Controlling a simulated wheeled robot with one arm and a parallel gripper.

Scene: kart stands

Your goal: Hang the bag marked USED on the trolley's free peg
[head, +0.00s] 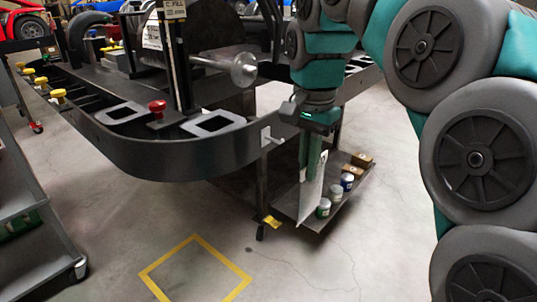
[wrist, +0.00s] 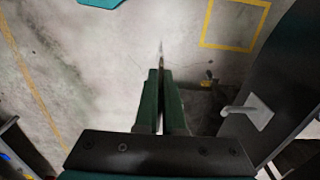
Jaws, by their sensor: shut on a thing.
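My gripper (head: 313,165) points down at the trolley's right side, its green fingers shut on a thin pale bag (head: 312,196). The bag hangs below the fingers, nearly edge-on, and no marking on it can be read. In the wrist view the fingers (wrist: 161,80) close on the bag (wrist: 160,50), seen as a thin sliver. A bare pale peg (head: 271,138) sticks out from the dark trolley's rim (head: 190,165), left of my gripper and apart from the bag. The peg also shows in the wrist view (wrist: 238,109), right of the fingers.
A low shelf (head: 340,208) with several small cans and boxes lies below and behind the bag. A yellow square (head: 196,268) is marked on open floor in front. A grey cart (head: 30,220) stands at the left. A metal shaft (head: 235,66) juts above the trolley.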

